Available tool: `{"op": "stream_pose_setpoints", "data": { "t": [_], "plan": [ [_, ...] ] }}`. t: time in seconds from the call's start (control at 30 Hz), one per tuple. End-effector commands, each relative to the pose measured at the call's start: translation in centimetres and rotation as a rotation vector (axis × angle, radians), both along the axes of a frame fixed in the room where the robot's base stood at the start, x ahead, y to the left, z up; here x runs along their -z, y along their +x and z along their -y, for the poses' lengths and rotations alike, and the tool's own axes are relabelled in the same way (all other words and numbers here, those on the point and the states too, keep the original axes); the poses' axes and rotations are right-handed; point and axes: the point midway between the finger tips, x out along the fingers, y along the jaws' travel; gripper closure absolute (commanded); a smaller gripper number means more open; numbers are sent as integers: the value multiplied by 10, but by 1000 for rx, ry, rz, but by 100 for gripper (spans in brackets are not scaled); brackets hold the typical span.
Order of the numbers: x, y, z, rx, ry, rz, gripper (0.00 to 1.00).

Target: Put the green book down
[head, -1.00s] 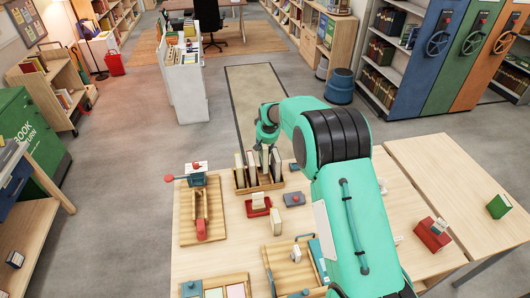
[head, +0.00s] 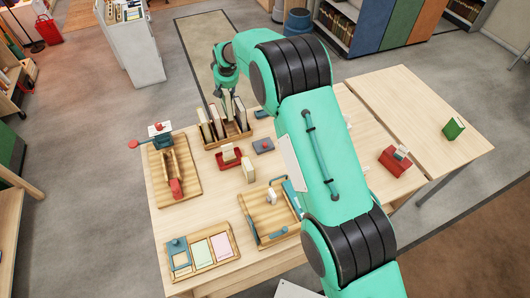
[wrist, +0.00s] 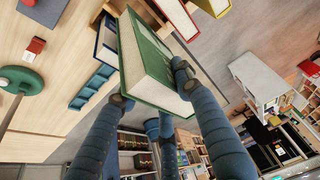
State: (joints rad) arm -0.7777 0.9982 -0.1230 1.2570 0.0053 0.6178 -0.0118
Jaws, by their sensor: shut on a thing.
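In the wrist view a green book (wrist: 148,65) with pale pages is held between the blue fingers of my gripper (wrist: 150,92). In the head view my gripper (head: 227,88) is over the back of the wooden book rack (head: 226,140), which holds several upright books (head: 206,124). The held book is hard to tell apart from the rack's books there, and I cannot tell whether it touches the rack. In the wrist view a blue book (wrist: 106,38), a red book (wrist: 176,17) and a yellow-edged book (wrist: 214,6) show near it.
A wooden stand with a red knob (head: 176,188) is at left, wooden trays (head: 206,270) at front.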

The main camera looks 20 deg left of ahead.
Motion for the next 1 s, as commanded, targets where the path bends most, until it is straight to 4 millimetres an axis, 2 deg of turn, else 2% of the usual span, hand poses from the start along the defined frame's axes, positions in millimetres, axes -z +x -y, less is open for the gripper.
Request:
{"op": "stream_pose_setpoints", "data": {
  "t": [0.03, 0.17, 0.3, 0.4, 1.0],
  "plan": [
    [-15, 1, -1, 0, 5, 5, 100],
    [-49, 1, -1, 0, 6, 6, 100],
    [-93, 1, -1, 0, 6, 6, 100],
    [-90, -1, 11, 1, 1, 0, 100],
    [-108, -20, 88, 0, 2, -1, 100]
  ]
}}
